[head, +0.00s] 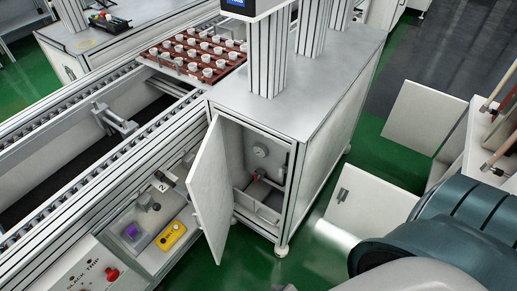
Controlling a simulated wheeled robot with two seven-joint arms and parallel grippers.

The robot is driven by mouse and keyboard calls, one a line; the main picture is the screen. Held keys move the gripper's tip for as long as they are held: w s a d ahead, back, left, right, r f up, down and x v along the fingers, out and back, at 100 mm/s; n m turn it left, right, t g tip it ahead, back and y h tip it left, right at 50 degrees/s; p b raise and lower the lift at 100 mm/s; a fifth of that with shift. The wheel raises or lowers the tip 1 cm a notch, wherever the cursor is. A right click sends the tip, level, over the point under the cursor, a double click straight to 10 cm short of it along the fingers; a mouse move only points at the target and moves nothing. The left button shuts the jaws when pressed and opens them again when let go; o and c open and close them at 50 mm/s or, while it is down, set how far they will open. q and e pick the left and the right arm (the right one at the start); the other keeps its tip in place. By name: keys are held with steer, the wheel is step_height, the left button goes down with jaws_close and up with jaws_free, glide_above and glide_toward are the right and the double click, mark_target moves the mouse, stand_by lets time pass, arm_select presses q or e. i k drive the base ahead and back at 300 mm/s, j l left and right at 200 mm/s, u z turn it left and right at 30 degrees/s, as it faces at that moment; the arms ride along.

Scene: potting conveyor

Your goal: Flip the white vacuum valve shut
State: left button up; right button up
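The open cabinet (231,150) under the grey-topped machine holds a round gauge (261,152) and some small fittings. A red part (256,176) shows below the gauge, but it is too small to tell what it is. I cannot make out a white valve for sure, nor whether one is open or shut. The cabinet door (208,190) stands swung open to the left and hides part of the inside. Neither of my grippers is in view; only links of one of my arms show at the lower right.
A conveyor frame (105,125) runs along the left. A red tray of white cups (196,54) sits at its far end. A yellow control box (170,236) lies in front. White panels (424,117) and brown pipes stand at right. Green floor lies clear between.

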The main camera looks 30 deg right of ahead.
mark_target(282, 171)
steer(key=z, duration=1.15)
